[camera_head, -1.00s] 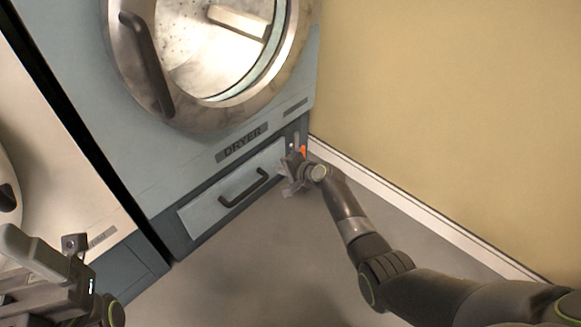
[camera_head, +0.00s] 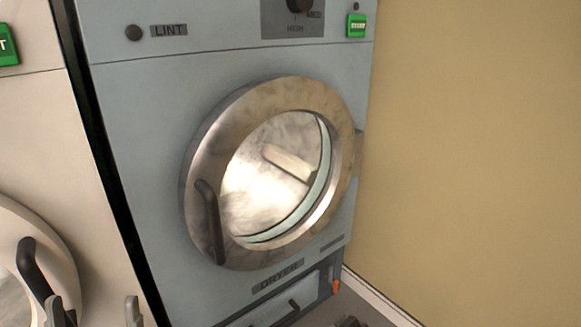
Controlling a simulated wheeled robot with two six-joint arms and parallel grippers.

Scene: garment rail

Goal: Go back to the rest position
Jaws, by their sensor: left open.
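Only the fingertips of my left gripper (camera_head: 94,312) show, at the bottom left edge. They are spread wide apart with nothing between them, in front of the pale machine at the left. A small dark piece of my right gripper (camera_head: 349,322) shows at the bottom edge, below the dryer's lower right corner. Its jaws cannot be made out, and the rest of the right arm is out of view.
A blue-grey dryer (camera_head: 150,120) with a round glass door (camera_head: 270,175) and dark handle (camera_head: 209,222) fills the middle. The door looks shut. A pale machine (camera_head: 40,130) stands at left. A yellow wall (camera_head: 470,150) is at right. An orange part (camera_head: 336,287) shows low on the dryer.

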